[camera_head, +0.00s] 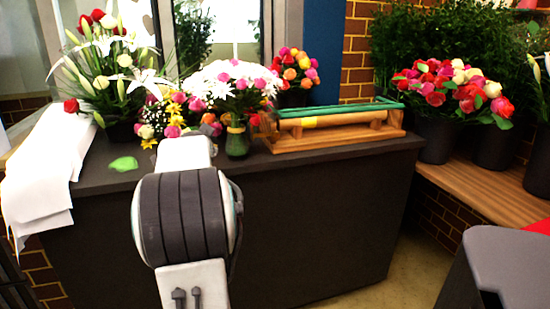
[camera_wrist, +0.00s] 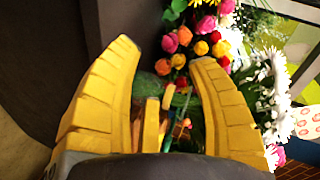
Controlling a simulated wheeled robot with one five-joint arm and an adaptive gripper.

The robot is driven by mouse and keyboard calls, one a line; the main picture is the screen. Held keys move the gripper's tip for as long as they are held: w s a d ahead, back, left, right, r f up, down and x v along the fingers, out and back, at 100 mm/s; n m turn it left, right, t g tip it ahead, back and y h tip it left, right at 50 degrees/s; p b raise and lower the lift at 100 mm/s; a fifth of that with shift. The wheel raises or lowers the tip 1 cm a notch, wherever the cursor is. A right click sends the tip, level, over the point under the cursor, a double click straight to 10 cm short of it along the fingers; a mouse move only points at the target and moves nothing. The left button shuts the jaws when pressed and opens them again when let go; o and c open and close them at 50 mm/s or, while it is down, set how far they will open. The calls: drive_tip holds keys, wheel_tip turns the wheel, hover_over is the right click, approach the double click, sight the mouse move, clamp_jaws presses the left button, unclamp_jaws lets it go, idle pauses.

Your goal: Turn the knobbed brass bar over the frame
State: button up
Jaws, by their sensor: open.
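A wooden frame (camera_head: 385,130) lies on the right end of the dark counter in the head view. A green bar (camera_head: 350,108) runs along its top. Below it is a lighter tan bar with a yellow section (camera_head: 309,122); I cannot tell for sure which part is the knobbed brass bar, and no knob shows clearly. My gripper (camera_wrist: 164,55) is open in the wrist view, its two yellow fingers spread. Green, yellow and orange pieces (camera_wrist: 165,110) show between the fingers; I cannot tell what they are. In the head view my arm hides the gripper.
A green glass vase (camera_head: 236,141) stands left of the frame. White and pink flowers (camera_head: 228,82), a lily bouquet (camera_head: 105,60) and white paper (camera_head: 45,165) crowd the counter's left. Bucketed roses (camera_head: 450,85) stand on a wooden bench (camera_head: 490,195) at right.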

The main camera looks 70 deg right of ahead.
drive_tip(key=s+d+f+m+h+b, duration=0.1)
drive_tip(key=s+d, duration=0.1)
drive_tip(key=d, duration=0.1)
drive_tip(key=s+d+f+m+g+h+b, duration=0.1)
drive_tip(key=s+d+m, duration=0.1)
drive_tip(key=d, duration=0.1)
drive_tip(key=s+d+f+m+h+b, duration=0.1)
drive_tip(key=s+d, duration=0.2)
drive_tip(key=d, duration=0.1)
drive_tip(key=shift+f+g, duration=0.1)
drive_tip(key=shift+g, duration=0.3)
drive_tip(key=m+g+h+b, duration=0.2)
drive_tip(key=m+h+b, duration=0.1)
drive_tip(key=m, duration=0.2)
approach(276, 137)
drive_tip(key=s+x, duration=0.1)
drive_tip(key=x, duration=0.2)
drive_tip(key=shift+w+d+b, duration=0.3)
drive_tip(key=shift+w+d, duration=0.1)
drive_tip(key=shift+d, duration=0.2)
drive_tip(key=shift+w+d+b, duration=0.3)
drive_tip(key=shift+w+d, duration=0.05)
drive_tip(key=shift+d, duration=0.25)
drive_tip(key=shift+x, duration=0.85)
drive_tip(key=shift+p+x, duration=0.7)
drive_tip(key=shift+x, duration=1.05)
clamp_jaws()
